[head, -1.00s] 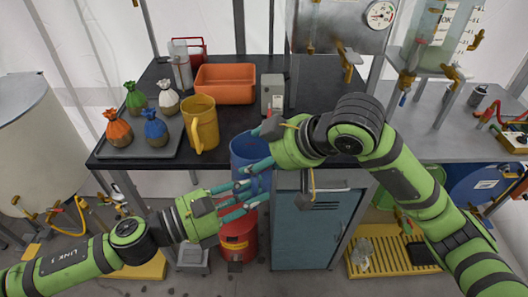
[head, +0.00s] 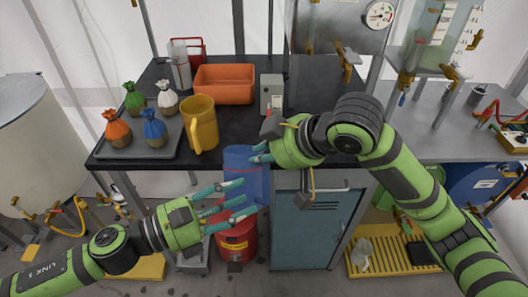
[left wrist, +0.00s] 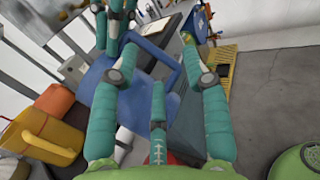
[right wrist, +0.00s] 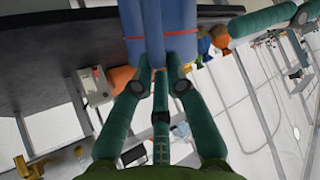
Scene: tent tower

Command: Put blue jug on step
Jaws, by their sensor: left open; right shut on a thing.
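The blue jug (head: 236,165) is in front of the dark table's front edge, above the red drum. My right gripper (head: 257,153) is shut on its upper part; the right wrist view shows the fingers meeting at the jug (right wrist: 160,35). My left gripper (head: 245,198) is open, its spread fingers in front of the jug's lower part. In the left wrist view the jug (left wrist: 128,100) and its handle lie beyond these fingers; contact is unclear. A small grey stand (head: 193,262), perhaps the step, is on the floor below, partly hidden by my left arm.
The table holds a yellow jug (head: 202,125), an orange bin (head: 225,83), a grey box (head: 271,92) and a tray (head: 118,153) of tied sacks. A red drum (head: 237,245) and a blue-grey cabinet (head: 305,232) stand below. Yellow slatted platform (head: 385,258) at right.

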